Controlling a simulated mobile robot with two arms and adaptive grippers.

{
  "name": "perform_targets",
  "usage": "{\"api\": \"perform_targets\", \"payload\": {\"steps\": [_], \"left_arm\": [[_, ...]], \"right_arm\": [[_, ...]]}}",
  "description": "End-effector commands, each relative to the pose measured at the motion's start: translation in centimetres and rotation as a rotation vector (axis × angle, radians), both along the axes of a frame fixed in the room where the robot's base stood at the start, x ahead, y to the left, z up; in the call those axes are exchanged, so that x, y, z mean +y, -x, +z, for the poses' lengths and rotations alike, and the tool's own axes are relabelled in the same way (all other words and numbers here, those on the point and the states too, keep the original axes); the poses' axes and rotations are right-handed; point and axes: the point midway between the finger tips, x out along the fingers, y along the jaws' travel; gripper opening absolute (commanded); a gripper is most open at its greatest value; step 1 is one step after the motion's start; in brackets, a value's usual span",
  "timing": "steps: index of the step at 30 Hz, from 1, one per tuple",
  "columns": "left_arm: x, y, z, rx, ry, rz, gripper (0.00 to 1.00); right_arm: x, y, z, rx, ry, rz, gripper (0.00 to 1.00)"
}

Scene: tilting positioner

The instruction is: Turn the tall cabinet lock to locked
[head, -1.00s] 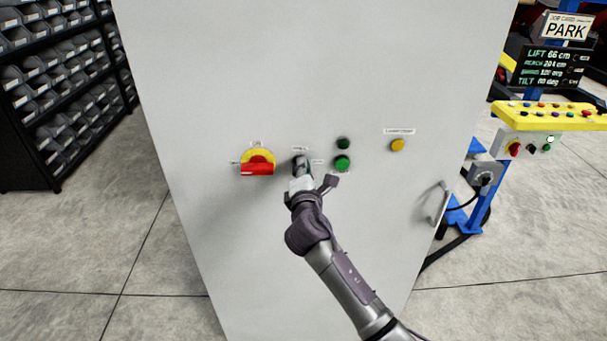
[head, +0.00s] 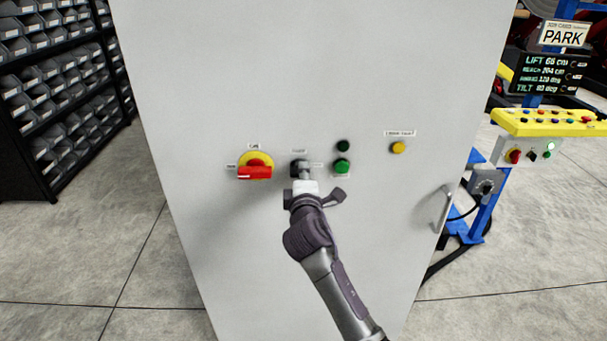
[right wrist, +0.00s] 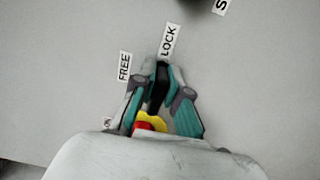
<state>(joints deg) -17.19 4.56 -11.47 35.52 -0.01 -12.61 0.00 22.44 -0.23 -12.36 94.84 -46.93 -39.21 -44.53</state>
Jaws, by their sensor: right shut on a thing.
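The lock knob (right wrist: 158,88) is a black bar on the front of the tall grey cabinet (head: 330,70). In the head view the lock (head: 297,167) sits between the red and yellow switch and the green buttons. My right gripper (head: 305,180) reaches it from below. In the right wrist view my right gripper (right wrist: 160,90) has its teal-padded fingers on both sides of the knob, shut on it. The knob's far end points near the LOCK label (right wrist: 170,41); the FREE label (right wrist: 124,66) is to its left. My left gripper is not in view.
The red and yellow rotary switch (head: 256,171) is close left of the lock. Green buttons (head: 342,166) and a yellow button (head: 398,148) are to the right. A door handle (head: 443,208) sticks out lower right. Bin shelves (head: 60,80) stand left, a blue control stand (head: 487,205) right.

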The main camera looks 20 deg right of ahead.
Motion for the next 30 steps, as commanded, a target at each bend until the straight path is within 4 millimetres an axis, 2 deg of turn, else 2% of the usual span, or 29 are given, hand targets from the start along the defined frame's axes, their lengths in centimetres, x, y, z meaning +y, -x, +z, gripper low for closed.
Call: {"api": "perform_targets", "payload": {"steps": [8,9,13,23,26,30], "left_arm": [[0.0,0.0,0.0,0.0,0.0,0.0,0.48],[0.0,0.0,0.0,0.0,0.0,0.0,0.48],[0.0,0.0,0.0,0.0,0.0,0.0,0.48],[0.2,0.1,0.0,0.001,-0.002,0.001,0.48],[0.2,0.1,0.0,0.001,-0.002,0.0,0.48],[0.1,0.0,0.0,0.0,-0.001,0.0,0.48]], "right_arm": [[0.0,0.0,-0.1,0.002,-0.005,0.0,0.0],[0.0,0.0,-0.1,0.002,-0.005,0.0,0.16],[0.0,0.0,-0.1,0.001,-0.003,0.0,0.38],[0.1,0.2,-0.1,0.0,-0.002,0.0,0.39],[0.3,1.0,-0.1,0.001,-0.002,0.0,0.39],[1.0,3.5,-0.2,0.002,-0.004,0.002,0.39]]}}
